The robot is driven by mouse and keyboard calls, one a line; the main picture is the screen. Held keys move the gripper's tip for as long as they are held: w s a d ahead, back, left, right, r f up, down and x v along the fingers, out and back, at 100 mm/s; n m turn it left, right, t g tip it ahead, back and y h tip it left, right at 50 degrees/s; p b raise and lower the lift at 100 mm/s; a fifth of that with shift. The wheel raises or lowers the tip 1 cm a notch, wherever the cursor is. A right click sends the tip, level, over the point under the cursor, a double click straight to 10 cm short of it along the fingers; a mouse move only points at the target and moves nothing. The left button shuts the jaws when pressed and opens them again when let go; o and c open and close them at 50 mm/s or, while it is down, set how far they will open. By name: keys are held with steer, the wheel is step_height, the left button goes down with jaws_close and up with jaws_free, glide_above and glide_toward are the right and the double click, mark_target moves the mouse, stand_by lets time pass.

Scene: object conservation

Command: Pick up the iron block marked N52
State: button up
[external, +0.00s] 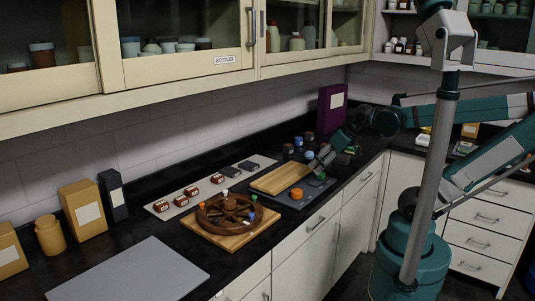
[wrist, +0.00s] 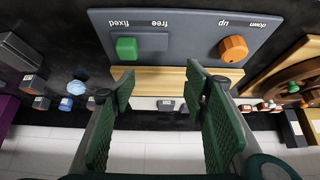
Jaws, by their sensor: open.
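Several small dark blocks stand on the black counter near my gripper, one of them here (external: 298,142). In the wrist view dark blocks with pale labels show at the left, one of them here (wrist: 41,103). Another small dark block (wrist: 165,104) shows beyond the wooden board, between my fingers. I cannot read N52 on any block, so I cannot tell which is the iron one. My gripper (external: 317,161) is open and empty above the grey panel and wooden board. Its two green fingers (wrist: 160,80) are apart in the wrist view.
A brown wheel (external: 229,212) with coloured pegs stands to the left. A blue ball (wrist: 76,87) is near the dark blocks.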

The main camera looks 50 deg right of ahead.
steer(key=w+d+r+p, duration=0.5)
steer(key=w+r, duration=0.1)
steer(key=w, duration=0.4)
steer(key=g+p, duration=0.2)
steer(key=p, duration=1.2)
glide_toward(289, 145)
steer(key=w+a+f, duration=0.1)
steer(key=f, duration=0.1)
steer(key=shift+w+d+f+g, duration=0.3)
steer(key=shift+w+f, duration=0.15)
steer(key=shift+x, duration=1.3)
steer(key=shift+w+f, duration=0.1)
steer(key=shift+d+x, duration=0.15)
steer(key=shift+x, duration=1.05)
steer(key=shift+d+x, duration=0.1)
steer(key=shift+x, duration=1.1)
